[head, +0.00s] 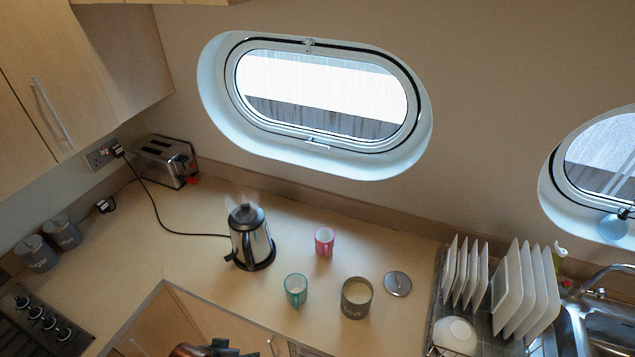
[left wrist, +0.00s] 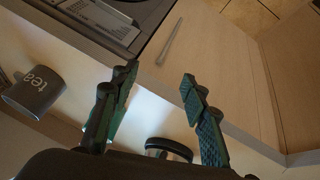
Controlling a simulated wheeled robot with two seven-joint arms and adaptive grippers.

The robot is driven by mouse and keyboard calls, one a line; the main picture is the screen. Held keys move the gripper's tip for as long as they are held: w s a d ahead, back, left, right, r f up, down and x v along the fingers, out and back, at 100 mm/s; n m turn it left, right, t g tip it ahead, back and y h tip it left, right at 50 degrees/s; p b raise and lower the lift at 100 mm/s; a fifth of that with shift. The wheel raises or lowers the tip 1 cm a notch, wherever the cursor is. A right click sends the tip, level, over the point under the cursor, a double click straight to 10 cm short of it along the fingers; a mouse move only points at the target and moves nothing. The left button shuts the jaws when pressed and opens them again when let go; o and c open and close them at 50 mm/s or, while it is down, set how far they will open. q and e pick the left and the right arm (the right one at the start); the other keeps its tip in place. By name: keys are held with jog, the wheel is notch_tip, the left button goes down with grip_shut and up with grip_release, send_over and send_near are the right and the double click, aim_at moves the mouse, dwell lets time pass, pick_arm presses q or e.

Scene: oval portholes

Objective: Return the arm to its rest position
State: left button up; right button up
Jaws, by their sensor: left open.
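My left gripper shows in the left wrist view (left wrist: 159,78), with its two dark, green-padded fingers spread apart and nothing between their tips. In the head view only a copper-coloured and dark part of my arm shows at the bottom edge, left of centre, in front of the cabinet fronts; the fingers cannot be made out there. My right gripper is in neither view.
The counter (head: 180,270) holds a kettle (head: 250,238), pink cup (head: 324,241), teal mug (head: 296,290), open grey canister (head: 357,297) and its lid (head: 398,283). A plate rack stands right; a hob (head: 40,320) lies left. The wrist view shows a "tea" canister (left wrist: 36,92).

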pick_arm(q)
jog(key=s+a+f+n+y, duration=0.1)
jog(key=s+a+f+y, duration=0.25)
jog(key=s+a, duration=1)
notch_tip(320, 180, down, 35)
jog(key=d+g+b, duration=0.1)
jog(key=g+b, duration=0.1)
jog(key=b, duration=0.5)
jog(key=s+f+b, duration=0.2)
jog(key=s+f, duration=0.8)
jog(key=f, duration=0.2)
jog(key=s+f+g+b, duration=0.1)
jog(key=s+f+b, duration=0.2)
jog(key=s+f, duration=0.7)
notch_tip(320, 180, down, 2)
jog(key=shift+f+m, duration=0.2)
jog(key=shift+m, duration=0.2)
